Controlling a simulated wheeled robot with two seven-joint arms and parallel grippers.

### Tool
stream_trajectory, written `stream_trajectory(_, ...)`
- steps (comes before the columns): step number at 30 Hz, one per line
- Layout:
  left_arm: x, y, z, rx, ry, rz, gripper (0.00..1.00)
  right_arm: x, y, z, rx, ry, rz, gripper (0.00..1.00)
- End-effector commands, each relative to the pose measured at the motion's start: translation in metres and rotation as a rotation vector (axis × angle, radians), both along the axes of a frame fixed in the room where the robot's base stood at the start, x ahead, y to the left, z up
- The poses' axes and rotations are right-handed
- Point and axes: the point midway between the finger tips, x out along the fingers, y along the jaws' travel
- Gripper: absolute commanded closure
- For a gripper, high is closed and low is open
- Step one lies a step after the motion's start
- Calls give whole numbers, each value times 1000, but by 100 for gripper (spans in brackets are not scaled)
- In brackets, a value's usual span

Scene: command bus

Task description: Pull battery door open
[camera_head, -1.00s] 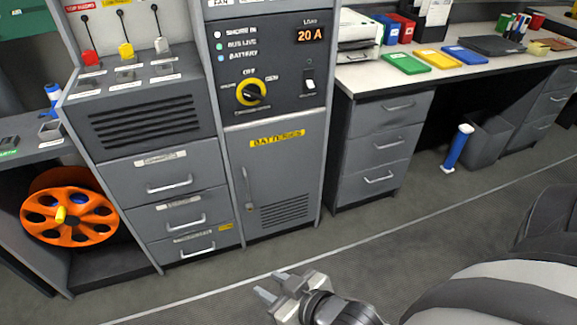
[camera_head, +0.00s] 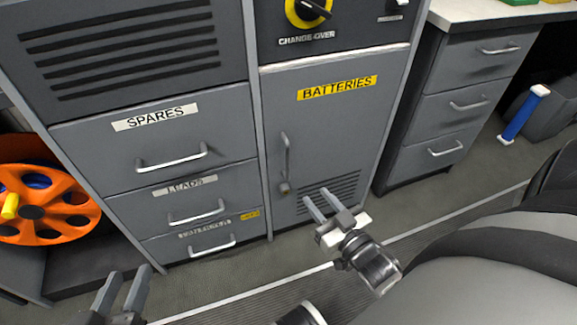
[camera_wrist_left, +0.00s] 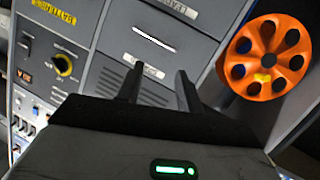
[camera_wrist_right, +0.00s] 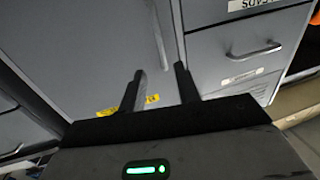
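The battery door (camera_head: 325,130) is a grey cabinet panel under a yellow BATTERIES label (camera_head: 337,88). It looks shut. Its upright silver handle (camera_head: 285,155) is near its left edge, with a small latch (camera_head: 285,188) below. My right gripper (camera_head: 316,197) is open and empty, in front of the door's lower vents, to the right of and below the handle. In the right wrist view the door (camera_wrist_right: 95,50) and handle (camera_wrist_right: 158,35) lie beyond the open fingers. My left gripper (camera_head: 128,275) is open and empty at the lower left, in front of the drawers.
Drawers labelled SPARES (camera_head: 155,117) and LEADS stand left of the door. An orange reel (camera_head: 45,205) is at the far left. A desk drawer unit (camera_head: 455,105) is at the right. A grey seat (camera_head: 480,260) fills the lower right. A changeover knob (camera_head: 308,10) sits above the door.

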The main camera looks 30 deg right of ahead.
Motion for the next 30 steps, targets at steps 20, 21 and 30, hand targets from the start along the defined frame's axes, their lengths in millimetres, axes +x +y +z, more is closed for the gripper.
stream_trajectory(20, 2, -9, 4, -171, -19, -8, 64, 120, -4, -1, 0, 2, 1, 68)
stream_trajectory(21, 2, -9, 5, -176, -19, -9, 64, 122, -4, -1, 1, 1, 2, 68)
stream_trajectory(30, 4, -10, 10, -187, -29, -8, 64, 124, -4, 0, 1, 2, 1, 68)
